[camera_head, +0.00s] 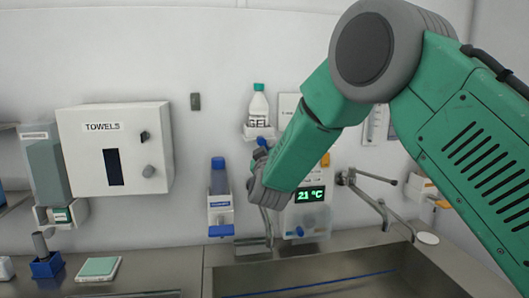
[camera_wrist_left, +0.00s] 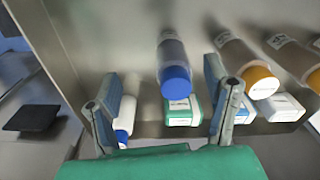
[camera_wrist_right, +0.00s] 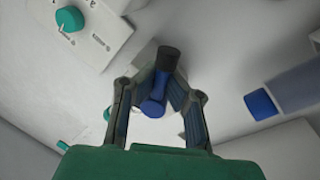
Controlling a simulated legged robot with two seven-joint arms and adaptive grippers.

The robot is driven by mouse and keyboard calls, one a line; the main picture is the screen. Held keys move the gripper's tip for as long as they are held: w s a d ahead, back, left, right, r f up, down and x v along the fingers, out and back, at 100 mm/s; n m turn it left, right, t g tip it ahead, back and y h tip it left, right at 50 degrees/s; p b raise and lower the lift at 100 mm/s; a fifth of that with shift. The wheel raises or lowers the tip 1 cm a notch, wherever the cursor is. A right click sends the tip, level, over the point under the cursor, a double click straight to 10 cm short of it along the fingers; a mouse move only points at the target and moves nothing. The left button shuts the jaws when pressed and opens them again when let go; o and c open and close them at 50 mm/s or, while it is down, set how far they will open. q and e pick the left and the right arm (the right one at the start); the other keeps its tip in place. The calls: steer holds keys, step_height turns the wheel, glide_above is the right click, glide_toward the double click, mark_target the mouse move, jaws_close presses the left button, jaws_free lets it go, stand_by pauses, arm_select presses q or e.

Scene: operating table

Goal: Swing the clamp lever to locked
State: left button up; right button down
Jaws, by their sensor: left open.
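A blue lever (camera_wrist_right: 155,96) with a dark end shows in the right wrist view, against a pale wall or panel. My right gripper (camera_wrist_right: 161,84) has its fingers on both sides of it, the tips appearing to press on it. In the head view my right gripper (camera_head: 262,180) is mostly hidden behind my green arm. A bit of blue (camera_head: 261,142) shows just above it; I cannot tell if this is the lever. My left gripper (camera_wrist_left: 168,75) is open in the left wrist view, with nothing between its fingers, and is outside the head view.
In the head view, a TOWELS box (camera_head: 88,163), a GEL bottle (camera_head: 259,105) and a 21 °C display (camera_head: 310,195) are on the wall. A steel sink (camera_head: 340,278) lies below. The left wrist view shows a blue-capped bottle (camera_wrist_left: 174,70) and several more containers.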

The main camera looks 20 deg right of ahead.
steer(key=shift+w+a+f+m+g+b, duration=0.15)
steer(key=shift+a+f+m+g, duration=0.15)
steer(key=shift+m, duration=0.8)
steer(key=shift+s+a+f+m+g+b, duration=0.1)
steer(key=shift+a+f+m+g, duration=0.2)
steer(key=shift+m, duration=0.8)
steer(key=shift+w+a+f+m+g+b, duration=0.1)
steer(key=shift+a+f+m+g+b, duration=0.2)
steer(key=shift+m, duration=0.8)
steer(key=shift+f, duration=0.1)
steer(key=c, duration=1.5)
jaws_free()
steer(key=shift+w, duration=0.1)
steer(key=shift+r, duration=0.25)
steer(key=v, duration=1.2)
steer(key=shift+f, duration=0.15)
